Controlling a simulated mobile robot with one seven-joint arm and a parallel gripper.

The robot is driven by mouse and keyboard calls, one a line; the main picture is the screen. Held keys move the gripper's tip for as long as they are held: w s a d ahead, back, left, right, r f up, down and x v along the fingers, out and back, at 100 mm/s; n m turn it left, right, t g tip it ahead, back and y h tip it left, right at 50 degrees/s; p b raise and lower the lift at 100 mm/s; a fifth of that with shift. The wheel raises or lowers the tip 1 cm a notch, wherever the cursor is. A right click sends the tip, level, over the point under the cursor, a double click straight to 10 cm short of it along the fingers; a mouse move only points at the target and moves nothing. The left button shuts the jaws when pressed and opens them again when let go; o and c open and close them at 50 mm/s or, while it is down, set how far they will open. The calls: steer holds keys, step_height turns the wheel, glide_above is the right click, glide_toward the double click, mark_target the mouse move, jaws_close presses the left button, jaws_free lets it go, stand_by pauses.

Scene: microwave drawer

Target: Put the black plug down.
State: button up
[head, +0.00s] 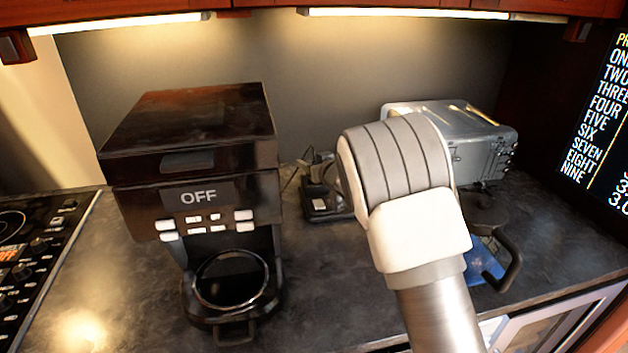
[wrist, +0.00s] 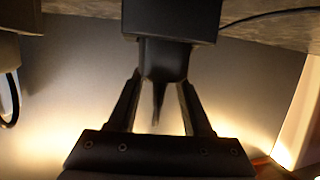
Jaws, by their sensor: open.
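In the wrist view, my gripper (wrist: 162,78) is open, with one finger on each side of a black tapering piece that I take to be the black plug (wrist: 163,58). The plug has a wide dark block (wrist: 170,20) at the top of the picture and a thin pointed end between the fingers. I cannot tell whether the fingers touch it or whether it rests on the counter. In the head view, my arm hides most of that area. Small dark items (head: 322,205) show on the counter just left of my arm, too unclear to name.
A black coffee maker (head: 190,150) marked OFF stands left on the dark counter (head: 120,265). A grey metal appliance (head: 480,135) stands at the back right. A blue item (head: 482,262) and a black handle (head: 508,255) lie partly behind my arm. A stove (head: 30,250) is at far left.

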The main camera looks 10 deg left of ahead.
steer(key=shift+w+a+f, duration=0.15)
steer(key=shift+w+a, duration=0.15)
steer(key=shift+w, duration=0.2)
jaws_close()
